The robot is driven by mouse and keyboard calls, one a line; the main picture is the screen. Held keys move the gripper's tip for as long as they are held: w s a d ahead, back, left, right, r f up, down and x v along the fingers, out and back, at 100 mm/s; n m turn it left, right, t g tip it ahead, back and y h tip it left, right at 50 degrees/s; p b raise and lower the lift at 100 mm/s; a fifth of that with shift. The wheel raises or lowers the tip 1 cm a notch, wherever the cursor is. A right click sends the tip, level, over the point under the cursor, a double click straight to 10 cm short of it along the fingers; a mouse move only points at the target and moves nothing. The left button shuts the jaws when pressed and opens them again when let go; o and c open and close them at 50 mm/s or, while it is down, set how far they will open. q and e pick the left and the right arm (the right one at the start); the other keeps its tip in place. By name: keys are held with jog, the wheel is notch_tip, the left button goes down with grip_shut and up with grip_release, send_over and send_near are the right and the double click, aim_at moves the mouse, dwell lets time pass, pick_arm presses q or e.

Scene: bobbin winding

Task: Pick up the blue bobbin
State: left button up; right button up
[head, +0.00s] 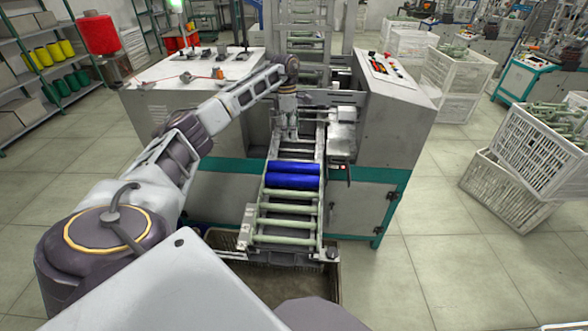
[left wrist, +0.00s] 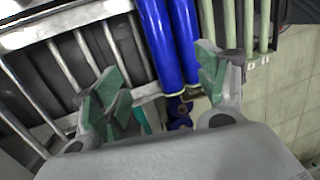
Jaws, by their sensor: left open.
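Two blue bobbins (head: 293,174) lie side by side across the sloping rack of the winding machine. They also show in the left wrist view (left wrist: 184,40), running up out of the top of the picture. My left gripper (head: 292,130) is above the rack, just behind the bobbins in the head view. My right gripper is not in view.
Pale green empty bobbins (head: 285,222) lie on the rack's lower part, above a brown bin (head: 270,284). Machine cabinets flank the rack. White crates (head: 545,125) stand at the right, and a shelf with coloured spools (head: 52,54) stands at the left. The floor between is clear.

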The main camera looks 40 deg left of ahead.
pick_arm(q)
jog(key=shift+s+d+f, duration=0.1)
jog(key=shift+d+f, duration=0.1)
jog(key=shift+f, duration=1.2)
jog(key=shift+s+d+f, duration=0.1)
jog(key=shift+d+f, duration=0.15)
jog(key=shift+f, duration=1.1)
jog(key=shift+s+d+f, duration=0.1)
jog(key=shift+d+f, duration=0.1)
jog(key=shift+f, duration=1.2)
jog(key=shift+f, duration=0.1)
jog(key=shift+s+d+f, duration=0.1)
jog(key=shift+d+f, duration=0.05)
jog(key=shift+f, duration=0.7)
jog(key=shift+s+d+f, duration=0.1)
jog(key=shift+f, duration=0.7)
jog(key=shift+s+d+f, duration=0.1)
jog(key=shift+d+f, duration=0.05)
jog(key=shift+f, duration=0.7)
jog(key=c, duration=1.3)
jog(key=shift+r, duration=0.1)
notch_tip(320, 180, up, 10)
jog(key=shift+f, duration=0.1)
